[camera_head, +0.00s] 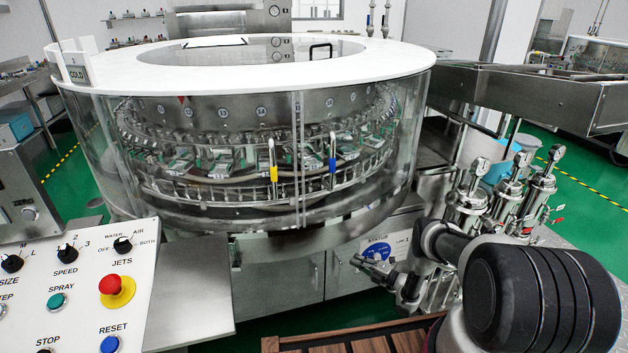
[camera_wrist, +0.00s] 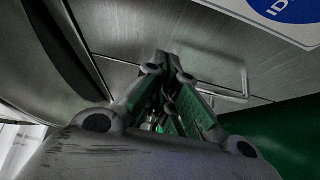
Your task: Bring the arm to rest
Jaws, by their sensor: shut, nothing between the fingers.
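My gripper (camera_head: 366,263) is at the lower right in the head view, at the end of my arm (camera_head: 440,240), in front of the washer's lower cabinet. It also shows in the wrist view (camera_wrist: 167,58), where its fingers come together with nothing between them. The rotary washer (camera_head: 250,204) stands behind it, with a white ring top and clear walls around a carousel of numbered stations. A blue and white status sign (camera_head: 377,250) is close to the gripper in the head view; part of a sign (camera_wrist: 285,8) shows at the wrist view's top right.
A control panel (camera_head: 80,290) with knobs and a red button (camera_head: 113,286) is at the lower left. Metal canisters (camera_head: 467,208) stand beside my arm on the right. A brown slatted wooden surface (camera_head: 370,343) is below. Green floor (camera_head: 280,330) shows between the panel and it.

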